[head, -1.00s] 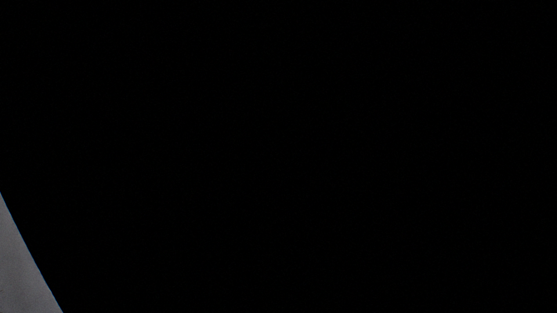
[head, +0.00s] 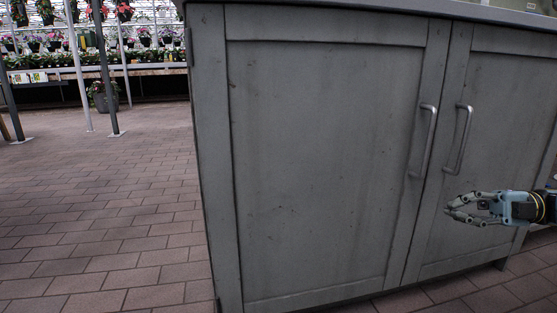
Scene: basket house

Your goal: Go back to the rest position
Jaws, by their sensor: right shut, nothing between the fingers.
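My right gripper (head: 462,209) comes in from the right edge of the head view. It is shut and empty, with its fingers pointing left. It shows in front of the right door of a grey cabinet (head: 320,160), below the door handles. I cannot tell how far it is from the door. My left gripper is not in view.
The cabinet has two closed doors, with a left handle (head: 424,140) and a right handle (head: 459,138). Brick paving (head: 105,215) lies clear on the left. Thin posts (head: 104,70) and shelves of potted flowers stand behind it.

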